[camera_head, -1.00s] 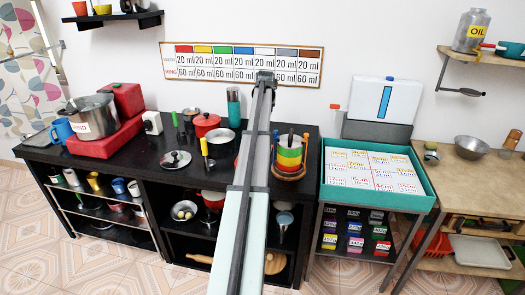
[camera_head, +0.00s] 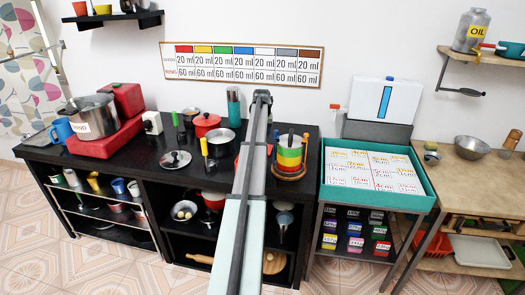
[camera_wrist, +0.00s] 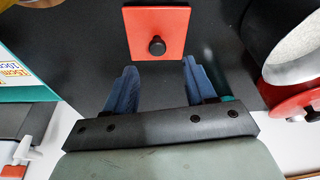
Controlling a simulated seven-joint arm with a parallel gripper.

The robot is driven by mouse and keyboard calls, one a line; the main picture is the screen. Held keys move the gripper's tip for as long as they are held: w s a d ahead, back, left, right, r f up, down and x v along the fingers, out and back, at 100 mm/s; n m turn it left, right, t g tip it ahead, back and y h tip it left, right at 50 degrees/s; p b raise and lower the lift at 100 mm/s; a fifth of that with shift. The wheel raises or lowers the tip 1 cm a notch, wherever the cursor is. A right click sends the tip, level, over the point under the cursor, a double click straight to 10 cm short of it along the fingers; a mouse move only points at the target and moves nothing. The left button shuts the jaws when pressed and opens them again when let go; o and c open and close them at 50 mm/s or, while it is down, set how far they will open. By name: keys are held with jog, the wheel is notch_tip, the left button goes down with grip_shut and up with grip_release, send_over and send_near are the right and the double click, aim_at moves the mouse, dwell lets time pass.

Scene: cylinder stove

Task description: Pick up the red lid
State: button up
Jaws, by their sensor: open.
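The red lid (camera_wrist: 172,24) is a flat square plate with a round black knob (camera_wrist: 157,46). It lies on the black worktop near the top middle of the wrist view. In the head view my arm hides most of that spot, and only a bit of red shows beside it. My gripper (camera_wrist: 159,66) is open and empty. Its two blue fingers are spread apart just below the lid in the wrist view, with the knob roughly between their lines. I see no contact with the lid. The head view does not show the fingers.
A grey pan (camera_head: 221,141) and a red pot (camera_head: 207,124) stand left of my arm. A stacking-ring toy (camera_head: 289,157) stands right of it on the black counter (camera_head: 130,150). A teal-rimmed tray (camera_head: 378,200) with cards is farther right.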

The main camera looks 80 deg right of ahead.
jog(key=shift+x, duration=2.95)
jog(key=shift+s+a, duration=0.15)
jog(key=shift+s, duration=0.05)
jog(key=shift+c, duration=0.4)
grip_shut()
jog(key=shift+r, duration=0.1)
